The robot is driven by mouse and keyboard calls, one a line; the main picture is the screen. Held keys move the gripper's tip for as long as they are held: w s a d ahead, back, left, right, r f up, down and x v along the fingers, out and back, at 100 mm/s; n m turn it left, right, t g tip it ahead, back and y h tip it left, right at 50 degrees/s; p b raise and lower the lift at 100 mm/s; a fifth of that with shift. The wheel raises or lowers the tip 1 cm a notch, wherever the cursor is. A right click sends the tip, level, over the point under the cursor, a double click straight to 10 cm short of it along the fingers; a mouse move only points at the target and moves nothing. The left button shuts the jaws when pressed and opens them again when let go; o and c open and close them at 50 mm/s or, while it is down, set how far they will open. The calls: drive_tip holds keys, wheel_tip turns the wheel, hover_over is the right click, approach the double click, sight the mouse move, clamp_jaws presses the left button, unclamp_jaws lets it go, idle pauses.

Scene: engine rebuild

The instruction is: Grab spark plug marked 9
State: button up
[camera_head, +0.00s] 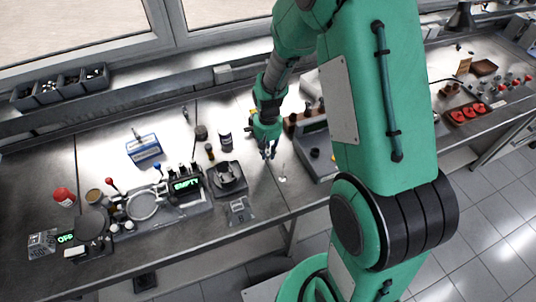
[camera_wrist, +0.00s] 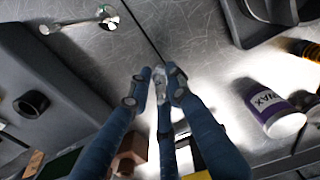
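My gripper (camera_head: 268,153) points down over the bench, left of a grey machine. In the wrist view its blue fingers (camera_wrist: 159,78) are drawn close together. A pale grey patch shows between the tips; I cannot tell whether it is a held part or a finger pad. A small slender metal piece (camera_wrist: 82,22) with a round end lies on the bench at the upper left of the wrist view. It seems to be the small pale item (camera_head: 283,178) right of my gripper in the head view. No mark 9 is readable, and I cannot identify a spark plug for certain.
The grey machine (camera_head: 318,150) stands close to the right. A black holder (camera_head: 227,178) and an "EMPTY" display (camera_head: 186,184) are to the left. Bare bench lies in front of my gripper.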

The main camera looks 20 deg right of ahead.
clamp_jaws()
drive_tip(key=shift+r+p, duration=0.65)
drive_tip(key=shift+r, duration=4.35)
drive_tip(key=shift+w, duration=0.15)
